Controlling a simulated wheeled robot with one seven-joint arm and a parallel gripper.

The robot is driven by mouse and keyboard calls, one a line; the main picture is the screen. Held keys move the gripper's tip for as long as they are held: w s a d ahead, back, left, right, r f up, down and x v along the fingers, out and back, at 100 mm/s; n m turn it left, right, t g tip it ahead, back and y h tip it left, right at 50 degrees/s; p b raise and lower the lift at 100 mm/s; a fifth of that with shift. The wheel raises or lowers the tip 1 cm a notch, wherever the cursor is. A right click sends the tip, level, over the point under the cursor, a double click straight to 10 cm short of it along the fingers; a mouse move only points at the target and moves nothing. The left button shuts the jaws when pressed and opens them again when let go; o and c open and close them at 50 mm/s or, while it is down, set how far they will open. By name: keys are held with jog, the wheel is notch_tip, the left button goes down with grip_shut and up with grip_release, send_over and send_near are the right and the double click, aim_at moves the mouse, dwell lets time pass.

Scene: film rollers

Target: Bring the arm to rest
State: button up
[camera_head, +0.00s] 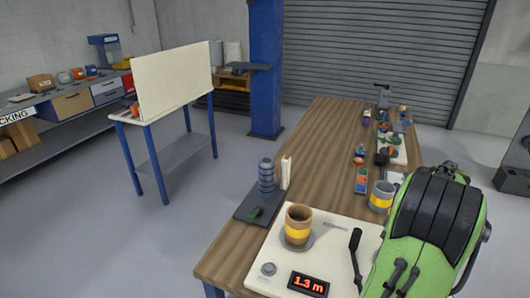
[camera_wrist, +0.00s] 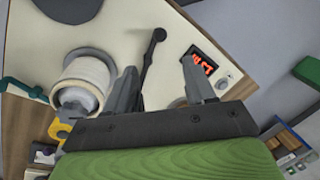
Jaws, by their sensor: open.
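My arm, green with black ribbed covers, fills the lower right of the head view. My gripper (camera_wrist: 160,85) shows in the wrist view with two grey fingers set wide apart and nothing held between them. The fingers hang over a cream panel with a black lever (camera_wrist: 152,55) and a red-lit display (camera_wrist: 201,62). The head view shows the same lever (camera_head: 355,252) and the display (camera_head: 308,283), which reads 1.3 m. My fingertips cannot be made out in the head view.
A brown roll with a yellow band (camera_head: 298,225) stands on the panel's round disc. A grey roll with a yellow band (camera_head: 381,196) is close to my arm. Several small items crowd the wooden table's (camera_head: 310,170) far right.

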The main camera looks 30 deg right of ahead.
jog(key=w+a+r+t+h, duration=0.1)
jog(key=w+a+r, duration=0.2)
jog(key=a, duration=0.4)
jog(key=w+a+r+h, duration=0.1)
jog(key=w+a+r, duration=0.15)
jog(key=a, duration=0.45)
jog(key=w+a+r+t, duration=0.1)
jog(key=w+a+r, duration=0.1)
jog(key=a+r, duration=0.35)
jog(key=s+a+t, duration=0.1)
jog(key=s+a, duration=0.3)
jog(key=a, duration=0.3)
jog(key=s+a+f+n+t, duration=0.1)
jog(key=s+a+t, duration=0.1)
jog(key=a, duration=0.5)
jog(key=shift+s, duration=0.85)
